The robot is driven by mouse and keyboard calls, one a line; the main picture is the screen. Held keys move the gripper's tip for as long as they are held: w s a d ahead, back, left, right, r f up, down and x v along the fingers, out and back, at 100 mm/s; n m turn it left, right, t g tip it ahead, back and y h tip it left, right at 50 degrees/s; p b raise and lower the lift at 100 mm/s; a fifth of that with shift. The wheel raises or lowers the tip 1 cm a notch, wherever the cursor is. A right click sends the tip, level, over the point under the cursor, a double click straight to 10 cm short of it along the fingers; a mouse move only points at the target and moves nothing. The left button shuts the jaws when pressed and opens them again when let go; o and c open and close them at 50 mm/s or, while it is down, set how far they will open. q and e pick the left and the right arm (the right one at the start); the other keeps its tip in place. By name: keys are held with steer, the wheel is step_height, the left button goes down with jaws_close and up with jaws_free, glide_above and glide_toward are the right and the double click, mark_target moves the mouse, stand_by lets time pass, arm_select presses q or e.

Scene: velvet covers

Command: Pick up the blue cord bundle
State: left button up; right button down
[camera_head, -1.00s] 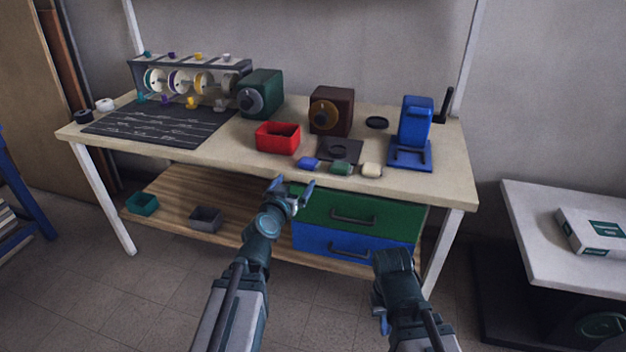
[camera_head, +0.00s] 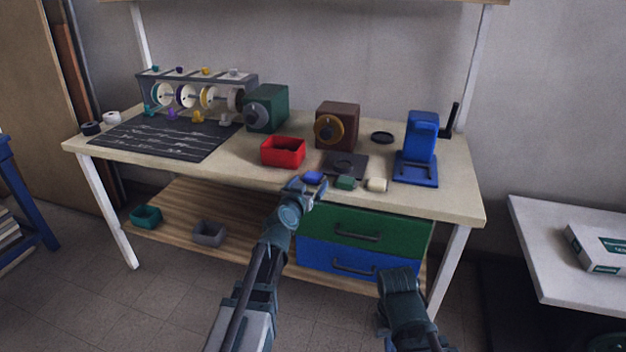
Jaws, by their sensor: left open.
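The blue cord bundle (camera_head: 313,177) is a small blue piece lying near the front edge of the workbench (camera_head: 240,161). It is the leftmost of a row with a green bundle (camera_head: 345,182) and a cream bundle (camera_head: 377,185). My left gripper (camera_head: 306,187) is open at the bench's front edge, just in front of the blue bundle. It overlaps the bundle's lower side in the picture; I cannot tell whether they touch. My right arm (camera_head: 401,290) is low in front of the drawers; its fingertips are not clearly visible.
A red bin (camera_head: 283,151) stands behind the blue bundle. A dark pad (camera_head: 346,164), a brown box (camera_head: 337,124) and a blue stand (camera_head: 420,145) are further right. Green and blue drawers (camera_head: 355,226) hang below the bench top. A dark mat (camera_head: 165,139) covers the left side.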

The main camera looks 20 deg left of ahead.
mark_target(311, 180)
arm_select(q)
steer(key=w, duration=0.3)
steer(key=w+f, duration=0.1)
steer(key=w, duration=0.1)
steer(key=shift+b, duration=0.4)
steer(key=shift+s, duration=0.1)
steer(key=c, duration=1)
steer(key=shift+r, duration=0.15)
